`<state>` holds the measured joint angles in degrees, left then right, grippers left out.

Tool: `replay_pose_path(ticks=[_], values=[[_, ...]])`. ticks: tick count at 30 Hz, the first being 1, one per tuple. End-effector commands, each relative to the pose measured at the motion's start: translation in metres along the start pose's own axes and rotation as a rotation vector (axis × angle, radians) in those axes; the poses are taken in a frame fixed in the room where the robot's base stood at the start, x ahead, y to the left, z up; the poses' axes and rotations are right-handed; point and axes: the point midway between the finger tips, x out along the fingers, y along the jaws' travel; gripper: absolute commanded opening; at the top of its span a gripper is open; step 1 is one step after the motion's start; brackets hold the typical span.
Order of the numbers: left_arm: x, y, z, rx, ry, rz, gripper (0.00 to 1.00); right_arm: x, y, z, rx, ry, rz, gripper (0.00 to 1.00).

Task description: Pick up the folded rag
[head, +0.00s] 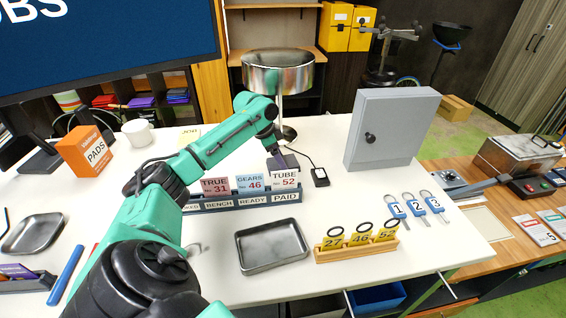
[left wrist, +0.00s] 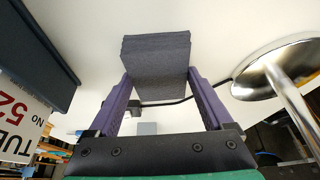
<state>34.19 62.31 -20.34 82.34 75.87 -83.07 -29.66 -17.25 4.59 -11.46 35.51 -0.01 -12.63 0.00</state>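The folded rag (left wrist: 155,62) is a dark grey layered block in the left wrist view. It sits between the purple fingertips of my left gripper (left wrist: 160,75), which meet its two sides with no clear gap. In the head view my left gripper (head: 284,153) points down behind the row of signs, near the lamp. The rag is largely hidden there by the fingers and signs, and I cannot tell whether it touches the table. My right gripper is not in view.
A sign rack (head: 240,201) stands just in front of the left gripper. A metal lamp (head: 277,75) is behind it, with a cable and small black box (head: 320,177) to the right. A grey cabinet (head: 390,128), metal tray (head: 271,246) and wooden tag holder (head: 357,251) stand on the white table.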

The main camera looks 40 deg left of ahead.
Motion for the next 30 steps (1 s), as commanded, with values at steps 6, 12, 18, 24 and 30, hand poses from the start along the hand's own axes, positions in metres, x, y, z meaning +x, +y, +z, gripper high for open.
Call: replay_pose_path(ticks=[6, 12, 18, 24, 30], values=[[0.0, 0.0, 0.0, 0.0, 0.0, 0.0, 0.3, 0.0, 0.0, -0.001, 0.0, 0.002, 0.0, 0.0], [-0.006, -0.001, -0.003, 0.001, 0.001, -0.002, 0.3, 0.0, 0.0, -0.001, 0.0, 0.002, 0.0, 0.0], [-0.036, -0.001, -0.017, 0.002, 0.008, -0.004, 0.3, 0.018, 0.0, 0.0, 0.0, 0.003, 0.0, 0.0], [-0.081, 0.0, -0.035, 0.0, 0.006, -0.003, 0.3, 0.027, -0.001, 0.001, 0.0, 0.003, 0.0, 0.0], [-0.097, 0.0, -0.041, 0.0, 0.001, 0.0, 0.3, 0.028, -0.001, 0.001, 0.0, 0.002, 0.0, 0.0]])
